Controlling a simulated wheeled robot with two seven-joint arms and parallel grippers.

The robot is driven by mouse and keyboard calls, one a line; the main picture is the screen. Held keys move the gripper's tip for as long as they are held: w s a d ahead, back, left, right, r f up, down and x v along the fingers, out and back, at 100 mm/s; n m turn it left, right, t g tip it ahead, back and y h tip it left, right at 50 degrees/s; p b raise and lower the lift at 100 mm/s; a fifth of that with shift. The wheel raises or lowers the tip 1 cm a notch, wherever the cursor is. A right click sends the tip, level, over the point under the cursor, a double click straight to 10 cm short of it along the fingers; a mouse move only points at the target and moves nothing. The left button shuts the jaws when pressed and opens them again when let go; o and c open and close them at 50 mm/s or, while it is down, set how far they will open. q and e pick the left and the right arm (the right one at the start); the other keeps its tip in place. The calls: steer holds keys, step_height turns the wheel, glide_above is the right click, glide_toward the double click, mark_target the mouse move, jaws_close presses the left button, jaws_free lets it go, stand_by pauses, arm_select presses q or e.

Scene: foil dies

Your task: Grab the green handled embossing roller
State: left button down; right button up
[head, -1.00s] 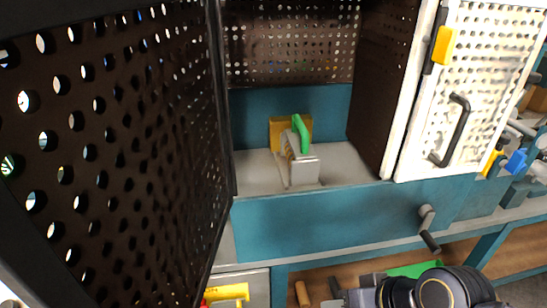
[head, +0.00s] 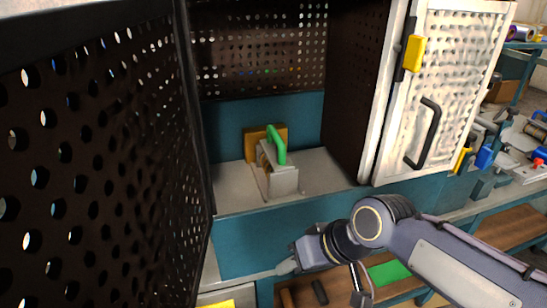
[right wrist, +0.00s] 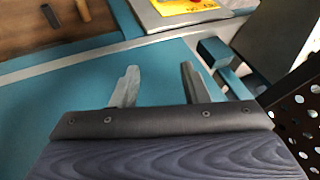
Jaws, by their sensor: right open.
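The embossing roller (head: 282,178) sits on the grey shelf of the open cabinet in the head view. It has a green handle (head: 276,145) on top and a grey metal body, with a yellow-brown block behind it. My right gripper (head: 287,267) is in front of and below the shelf, near the teal front panel, apart from the roller. In the right wrist view its two fingers (right wrist: 158,84) are spread with nothing between them. The roller does not show in the right wrist view. My left gripper is not in view.
A dark perforated door (head: 95,160) stands open on the left. A white perforated door (head: 445,90) with a black handle stands open on the right. The shelf (head: 325,175) has free room right of the roller. A green item (head: 388,272) lies below.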

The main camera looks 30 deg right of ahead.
steer(key=w+d+r+h+p, duration=0.1)
steer(key=w+d+r+p, duration=0.25)
steer(key=w+r, duration=0.3)
steer(key=w+d+r+p, duration=0.3)
steer(key=w+r+p, duration=0.25)
steer(key=r, duration=0.25)
steer(key=m+h+p, duration=0.1)
steer(key=p, duration=0.2)
glide_toward(277, 133)
steer(key=a+f, duration=0.1)
steer(key=w+a+f, duration=0.1)
steer(key=shift+f+g, duration=0.3)
steer(key=shift+g, duration=0.1)
steer(key=shift+w+d+h, duration=0.1)
steer(key=shift+w+h, duration=0.2)
steer(key=shift+w, duration=0.05)
steer(key=x, duration=0.5)
steer(key=d+x, duration=0.1)
steer(key=x, duration=0.1)
steer(key=shift+w+f, duration=0.2)
steer(key=shift+f, duration=0.15)
steer(key=shift+c, duration=0.4)
jaws_close()
